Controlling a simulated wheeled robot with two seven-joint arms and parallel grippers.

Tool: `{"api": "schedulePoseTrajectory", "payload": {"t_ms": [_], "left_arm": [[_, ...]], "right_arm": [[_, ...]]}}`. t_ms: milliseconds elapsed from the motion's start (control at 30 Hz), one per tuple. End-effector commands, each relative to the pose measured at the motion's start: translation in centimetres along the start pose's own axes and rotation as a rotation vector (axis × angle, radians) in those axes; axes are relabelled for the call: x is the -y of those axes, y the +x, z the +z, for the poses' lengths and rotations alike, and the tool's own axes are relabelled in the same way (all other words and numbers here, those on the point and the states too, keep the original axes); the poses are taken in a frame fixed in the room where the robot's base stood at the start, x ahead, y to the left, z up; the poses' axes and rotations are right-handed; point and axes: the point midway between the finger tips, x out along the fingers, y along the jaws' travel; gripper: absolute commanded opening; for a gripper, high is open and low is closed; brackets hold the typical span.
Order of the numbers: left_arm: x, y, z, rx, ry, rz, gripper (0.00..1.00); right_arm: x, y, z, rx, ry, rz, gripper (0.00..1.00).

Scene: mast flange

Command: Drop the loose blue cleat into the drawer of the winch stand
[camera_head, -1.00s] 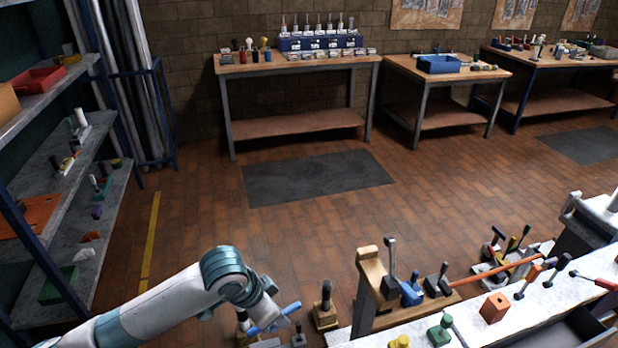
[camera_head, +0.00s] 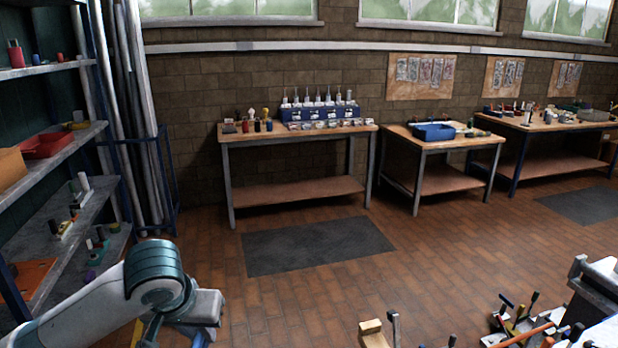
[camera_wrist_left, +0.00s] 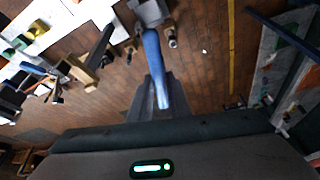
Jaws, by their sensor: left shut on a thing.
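The blue cleat (camera_wrist_left: 154,62) is a long, rounded bar in the left wrist view. My left gripper (camera_wrist_left: 152,92) is shut on it, and the cleat sticks out past the fingers above the brick floor. In the head view my left wrist is at the lower left, and only a bit of blue shows below it at the bottom edge. The winch stand shows only in part at the lower right of the head view, its grey upper part (camera_head: 594,290) at the edge. Its drawer is out of the head view now. My right gripper is not in view.
A wooden post (camera_head: 372,334) and several tools stand along the bottom right. A grey shelf unit (camera_head: 60,228) with a red bin (camera_head: 48,146) stands at left. Workbenches (camera_head: 300,137) line the back wall. A dark mat (camera_head: 315,246) lies on otherwise open floor.

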Motion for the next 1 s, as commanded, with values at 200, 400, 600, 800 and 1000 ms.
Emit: {"api": "schedulePoseTrajectory", "payload": {"t_ms": [200, 400, 600, 800, 1000], "left_arm": [[0.0, 0.1, 0.0, 0.000, 0.001, 0.001, 0.00], [-0.1, 1.7, 1.0, 0.004, -0.002, 0.005, 0.00], [-0.2, 5.5, 3.6, 0.009, -0.005, 0.007, 0.00], [-0.2, 9.4, 6.8, 0.007, -0.003, 0.005, 0.00], [-0.1, 11.2, 8.6, 0.001, 0.001, 0.002, 0.00]], "right_arm": [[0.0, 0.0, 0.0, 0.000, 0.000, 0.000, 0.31], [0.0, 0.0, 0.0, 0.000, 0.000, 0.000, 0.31], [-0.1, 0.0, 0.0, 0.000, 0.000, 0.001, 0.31], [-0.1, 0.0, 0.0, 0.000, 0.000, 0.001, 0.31], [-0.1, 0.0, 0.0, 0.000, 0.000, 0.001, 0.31]]}}
